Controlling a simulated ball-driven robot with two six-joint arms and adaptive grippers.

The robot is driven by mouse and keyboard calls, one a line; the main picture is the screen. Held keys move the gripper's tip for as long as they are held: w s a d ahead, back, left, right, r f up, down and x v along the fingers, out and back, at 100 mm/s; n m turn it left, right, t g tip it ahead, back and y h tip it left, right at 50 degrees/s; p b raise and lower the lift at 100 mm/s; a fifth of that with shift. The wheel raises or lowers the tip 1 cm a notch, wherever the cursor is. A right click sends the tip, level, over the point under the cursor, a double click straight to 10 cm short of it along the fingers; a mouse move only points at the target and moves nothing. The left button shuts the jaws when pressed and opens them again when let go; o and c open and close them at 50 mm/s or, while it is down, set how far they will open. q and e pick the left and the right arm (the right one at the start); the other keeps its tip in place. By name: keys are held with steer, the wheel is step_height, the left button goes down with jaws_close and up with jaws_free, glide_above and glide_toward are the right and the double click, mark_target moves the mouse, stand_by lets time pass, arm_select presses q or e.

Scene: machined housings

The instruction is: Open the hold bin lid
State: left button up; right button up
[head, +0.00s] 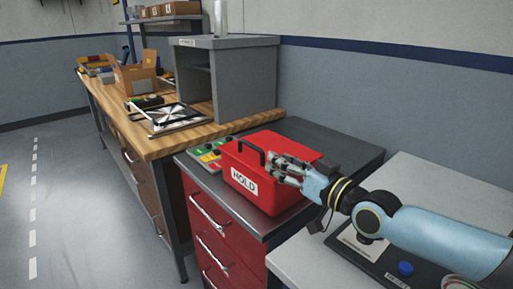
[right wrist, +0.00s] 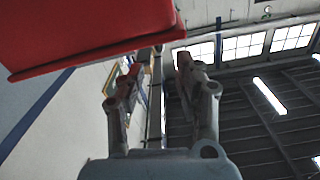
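The red hold bin (head: 250,196) with a white "HOLD" label stands on the red cabinet's dark top. Its red lid (head: 275,142) has a black handle (head: 252,151) on the left side; I cannot tell whether the lid sits fully down. My right gripper (head: 278,168) is at the bin's upper right side, in front of part of it, with its fingers apart. In the right wrist view, the open fingers (right wrist: 158,62) have nothing between them, and a red edge of the bin or lid (right wrist: 90,35) fills the upper left. Contact is unclear. My left gripper is not in view.
A tray of coloured pieces (head: 207,156) lies left of the bin. A grey open cabinet (head: 247,85) stands behind on the wooden bench (head: 160,143). A dark panel with a blue button (head: 405,268) sits on the light table at right. Dark top is free behind the bin.

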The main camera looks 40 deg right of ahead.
mark_target(256, 148)
steer(key=w+b, duration=0.1)
steer(key=w, duration=0.1)
steer(key=w+b, duration=0.1)
steer(key=w, duration=0.2)
steer(key=w+b, duration=0.2)
steer(key=w, duration=0.1)
steer(key=shift+a+f, duration=0.25)
steer(key=shift+a, duration=0.05)
steer(key=shift+w+r, duration=0.1)
steer(key=shift+w, duration=0.55)
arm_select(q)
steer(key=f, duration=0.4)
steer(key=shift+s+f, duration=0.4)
arm_select(e)
steer(key=shift+r, duration=0.1)
jaws_close()
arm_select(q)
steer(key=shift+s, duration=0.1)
